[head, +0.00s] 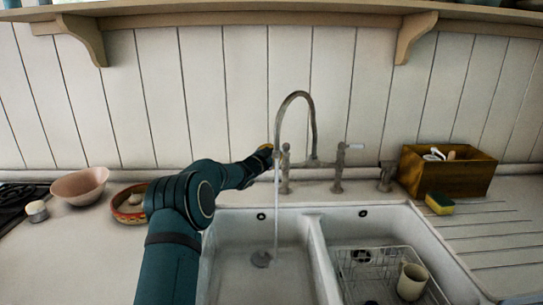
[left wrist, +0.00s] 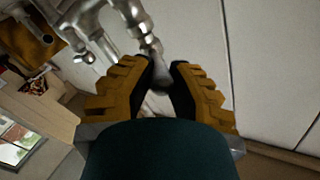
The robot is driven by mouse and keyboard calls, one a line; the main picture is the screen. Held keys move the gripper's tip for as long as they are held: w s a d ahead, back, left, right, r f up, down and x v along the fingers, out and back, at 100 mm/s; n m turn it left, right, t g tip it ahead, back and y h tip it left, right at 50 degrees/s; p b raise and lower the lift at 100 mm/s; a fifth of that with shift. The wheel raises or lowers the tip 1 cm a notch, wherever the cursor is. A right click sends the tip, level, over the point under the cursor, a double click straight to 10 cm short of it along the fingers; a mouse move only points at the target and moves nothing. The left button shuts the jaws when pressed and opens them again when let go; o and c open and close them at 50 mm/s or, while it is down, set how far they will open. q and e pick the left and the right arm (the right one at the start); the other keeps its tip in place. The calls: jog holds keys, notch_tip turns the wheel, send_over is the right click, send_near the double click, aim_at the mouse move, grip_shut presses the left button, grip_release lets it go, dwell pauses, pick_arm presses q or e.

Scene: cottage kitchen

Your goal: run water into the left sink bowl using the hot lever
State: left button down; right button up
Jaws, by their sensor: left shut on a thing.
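The metal bridge tap (head: 313,120) stands behind the double sink, its tall spout arched forward. A thin stream of water (head: 276,215) falls from the spout into the left sink bowl (head: 232,270), near its drain (head: 261,259). My left gripper (head: 268,152) is at the tap's left side, at the hot lever. In the left wrist view its yellow-padded fingers (left wrist: 172,78) are shut on the grey hot lever (left wrist: 158,72), which is mostly hidden between them. The right lever (head: 354,146) points out to the right. My right gripper is not in view.
The right bowl holds a wire rack (head: 375,270) and a cream mug (head: 411,282). A wooden box (head: 450,172) and a sponge (head: 439,204) are on the right. A pink bowl (head: 80,186) and a red-rimmed dish (head: 128,212) stand left of my arm.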

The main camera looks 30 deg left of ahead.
pick_arm(q)
jog(key=shift+r, duration=0.15)
dwell(0.3)
jog(key=c, duration=0.8)
grip_release()
jog(key=shift+s, duration=0.1)
jog(key=s, duration=1.1)
jog(key=shift+s, duration=0.4)
